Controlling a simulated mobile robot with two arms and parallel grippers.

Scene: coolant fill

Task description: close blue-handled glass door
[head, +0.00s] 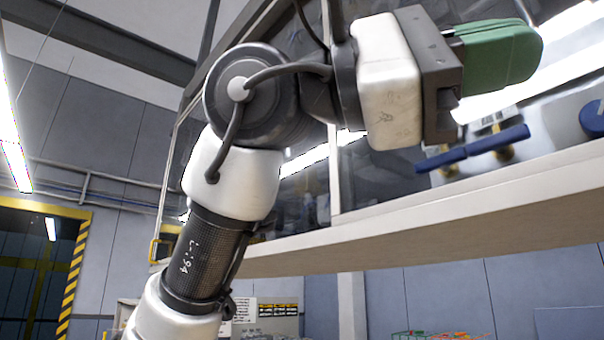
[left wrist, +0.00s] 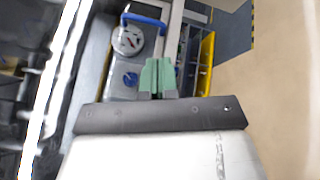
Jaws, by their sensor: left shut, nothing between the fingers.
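My left gripper (head: 520,52) is raised at the upper right of the head view, its green fingers shut and empty. It also shows in the left wrist view (left wrist: 157,76), fingers together. A blue bar with brass-coloured mounts (head: 474,148) lies below the gripper, apart from it; it looks like the handle, but I cannot tell whether it sits on a door. A glass panel (head: 302,185) in a pale frame is behind my arm. How far the door stands open is not clear. My right gripper is in neither view.
A pale ledge (head: 430,225) runs under the glass. A yellow handle (head: 160,250) is at the panel's left edge.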

